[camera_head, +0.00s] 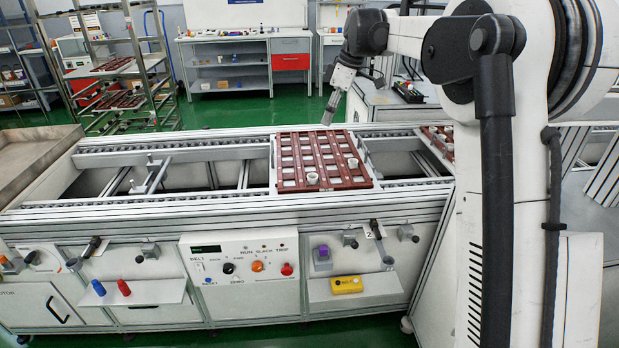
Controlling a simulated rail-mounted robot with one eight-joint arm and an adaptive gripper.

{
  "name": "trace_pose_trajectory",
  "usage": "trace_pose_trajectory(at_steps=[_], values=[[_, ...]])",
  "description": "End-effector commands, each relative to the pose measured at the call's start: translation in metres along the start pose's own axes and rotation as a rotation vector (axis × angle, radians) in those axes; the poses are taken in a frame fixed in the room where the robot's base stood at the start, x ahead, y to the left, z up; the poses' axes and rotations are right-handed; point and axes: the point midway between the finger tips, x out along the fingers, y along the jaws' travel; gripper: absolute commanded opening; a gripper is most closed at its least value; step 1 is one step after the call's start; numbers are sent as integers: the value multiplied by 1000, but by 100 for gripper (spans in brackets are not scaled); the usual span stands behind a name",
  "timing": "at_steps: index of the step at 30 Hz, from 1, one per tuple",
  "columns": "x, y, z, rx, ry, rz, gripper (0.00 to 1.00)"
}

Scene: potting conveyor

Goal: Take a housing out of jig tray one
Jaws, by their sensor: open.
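A brown-red jig tray (318,187) with a grid of square pockets lies on the conveyor, right of its middle. I cannot read which number it bears. One small white cup-like housing (312,179) sits in it near the front edge, left of the tray's middle. Another white housing (352,163) sits near the tray's right edge. Most other pockets look empty. My gripper (327,117) hangs above the tray's far edge, pointing down with a tilt. It is open, holds nothing visible, and is apart from both housings.
A second brown-red tray (434,134) with pale pieces is partly hidden behind my arm at right. The conveyor's left part (190,175) is open between its rails. A control panel (240,265) and a shelf with a yellow box (346,285) are on the front.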

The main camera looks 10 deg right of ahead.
Motion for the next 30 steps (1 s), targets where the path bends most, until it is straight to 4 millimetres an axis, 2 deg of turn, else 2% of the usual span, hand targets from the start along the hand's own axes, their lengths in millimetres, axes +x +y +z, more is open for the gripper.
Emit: trace_pose_trajectory(at_steps=[1, 6, 15, 21, 30], values=[[10, 14, -1, -32, 2, -17, 53], [41, 51, -1, -155, 19, -73, 53], [107, 100, 8, -372, 70, -167, 53], [142, 115, 18, -482, 105, -208, 53], [168, 118, 23, -537, 124, -228, 53]])
